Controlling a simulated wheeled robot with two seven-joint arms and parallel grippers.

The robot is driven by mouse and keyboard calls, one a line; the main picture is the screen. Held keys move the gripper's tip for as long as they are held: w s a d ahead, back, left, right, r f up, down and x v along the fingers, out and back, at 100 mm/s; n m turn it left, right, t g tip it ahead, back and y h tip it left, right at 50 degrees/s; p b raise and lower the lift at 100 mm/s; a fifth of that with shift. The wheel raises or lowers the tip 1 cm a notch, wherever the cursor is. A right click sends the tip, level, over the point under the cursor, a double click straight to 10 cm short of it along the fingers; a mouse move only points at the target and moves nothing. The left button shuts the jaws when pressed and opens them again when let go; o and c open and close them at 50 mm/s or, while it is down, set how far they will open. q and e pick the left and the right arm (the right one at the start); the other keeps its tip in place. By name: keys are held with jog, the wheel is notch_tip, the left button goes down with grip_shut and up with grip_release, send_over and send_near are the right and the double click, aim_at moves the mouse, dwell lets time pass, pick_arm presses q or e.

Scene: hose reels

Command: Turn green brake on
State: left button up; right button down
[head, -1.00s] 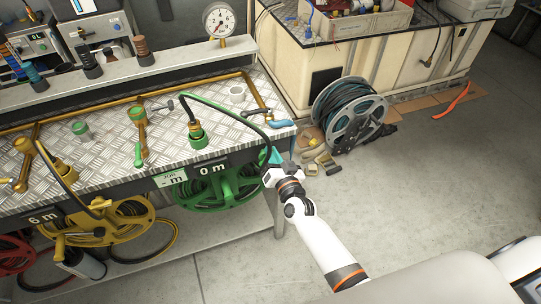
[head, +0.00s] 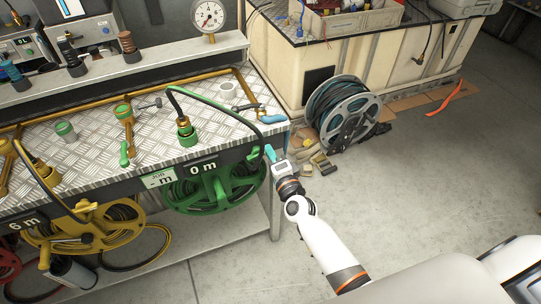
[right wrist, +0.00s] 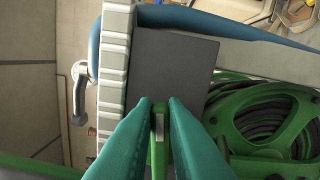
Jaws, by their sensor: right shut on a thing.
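The green hose reel (head: 215,190) hangs under the right end of the bench, below the "0 m" display. It also shows at the right of the right wrist view (right wrist: 265,115). My right gripper (head: 270,153) is at the reel's right edge, just below the bench corner. In the right wrist view its teal fingers (right wrist: 158,106) are closed around a narrow green piece (right wrist: 158,135), which looks like the brake lever. The fingers hide most of it, so its setting cannot be told. My left gripper is in neither view.
A blue-handled valve (head: 271,118) lies at the bench corner above my gripper. The yellow reel (head: 85,230) hangs to the left. A grey hose reel (head: 345,115) stands on the floor. The floor to the right is largely clear.

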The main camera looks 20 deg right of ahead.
jog(key=shift+s+a+f+m+b, duration=0.1)
jog(key=shift+a+f+m+b, duration=0.15)
jog(key=shift+f+m, duration=0.45)
jog(key=shift+m, duration=0.3)
jog(key=c, duration=1.5)
grip_release()
jog(key=shift+r, duration=0.15)
jog(key=shift+o, duration=0.2)
jog(key=shift+r, duration=0.15)
jog(key=s+b, duration=0.1)
jog(key=s, duration=1.1)
jog(key=shift+d, duration=0.25)
